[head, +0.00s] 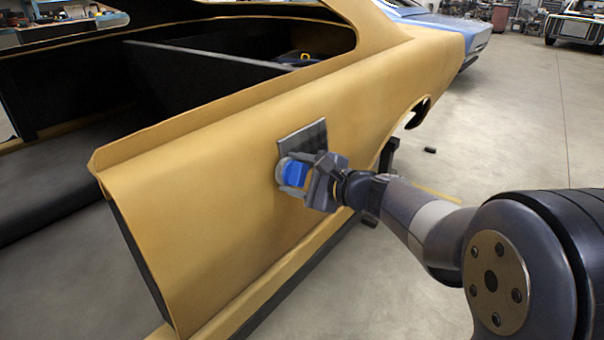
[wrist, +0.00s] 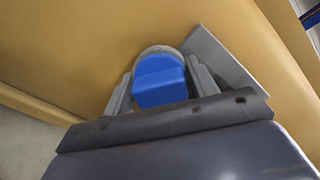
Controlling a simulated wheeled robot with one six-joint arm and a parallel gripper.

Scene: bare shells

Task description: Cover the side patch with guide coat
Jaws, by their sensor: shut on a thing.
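The side patch (head: 303,137) is a flat dark grey square on the tan car body's flank. In the wrist view the patch (wrist: 212,51) shows as a grey strip at upper right, partly hidden by my gripper. My gripper (head: 294,176) is shut on a blue applicator (head: 294,170) with a pale round pad. In the wrist view the applicator (wrist: 160,80) sits between both fingers, its pad facing the panel. The pad is at the patch's lower left edge, mostly over tan panel. I cannot tell whether it touches the surface. No guide coat is clearly visible on the patch.
The tan body shell (head: 190,190) fills the left and middle, with an open window and wheel arch. Dark supports stand under it. A blue car (head: 440,24) is behind. Grey floor (head: 520,120) is open on the right.

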